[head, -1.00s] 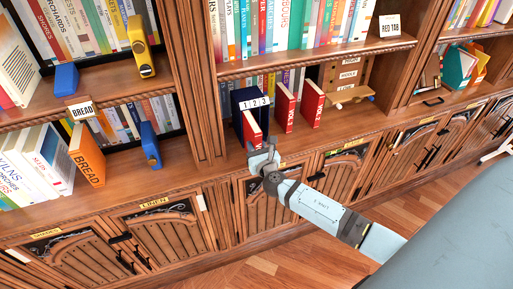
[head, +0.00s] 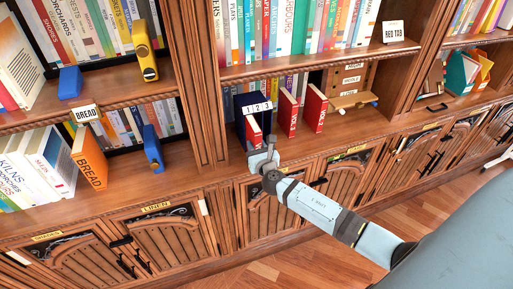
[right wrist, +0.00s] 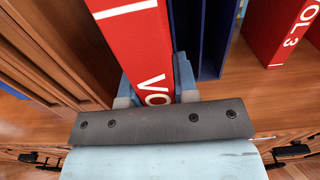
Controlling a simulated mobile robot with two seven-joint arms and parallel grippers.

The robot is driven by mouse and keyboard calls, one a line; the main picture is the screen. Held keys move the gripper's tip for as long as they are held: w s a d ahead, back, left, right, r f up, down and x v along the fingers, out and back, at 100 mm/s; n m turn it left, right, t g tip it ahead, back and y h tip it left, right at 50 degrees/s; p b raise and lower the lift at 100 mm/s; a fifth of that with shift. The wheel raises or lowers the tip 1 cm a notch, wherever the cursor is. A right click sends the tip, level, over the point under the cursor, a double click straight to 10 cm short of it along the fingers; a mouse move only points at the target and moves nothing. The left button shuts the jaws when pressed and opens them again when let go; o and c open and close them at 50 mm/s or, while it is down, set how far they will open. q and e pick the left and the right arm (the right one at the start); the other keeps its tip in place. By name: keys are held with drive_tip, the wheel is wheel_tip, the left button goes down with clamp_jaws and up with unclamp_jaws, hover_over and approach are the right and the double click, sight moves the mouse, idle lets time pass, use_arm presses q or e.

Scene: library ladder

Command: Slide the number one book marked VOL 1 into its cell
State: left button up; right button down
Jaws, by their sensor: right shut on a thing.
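The red VOL 1 book (head: 254,132) stands upright at the left front of the navy slipcase (head: 239,108), whose top is marked 1 2 3. My right gripper (head: 264,160) is shut on the book's front end. In the right wrist view, the gripper fingers (right wrist: 155,90) are on both sides of the red spine (right wrist: 135,42), where "VO" shows. Navy panels (right wrist: 215,40) of the slipcase are right beside the book. How deep the book sits in the leftmost cell is hidden. My left gripper is not in view.
Two red books, one (head: 288,112) and another (head: 315,108), stand on the shelf right of the slipcase; VOL 3 (right wrist: 285,30) shows in the right wrist view. A wooden rack (head: 352,99) is farther right. A shelf post (head: 201,100) stands left. Cabinet doors are below.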

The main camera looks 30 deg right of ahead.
drive_tip(key=shift+b+x, duration=0.45)
drive_tip(key=shift+x, duration=1.65)
drive_tip(key=c, duration=0.8)
unclamp_jaws()
drive_tip(key=v, duration=1.3)
drive_tip(key=shift+s+b, duration=0.4)
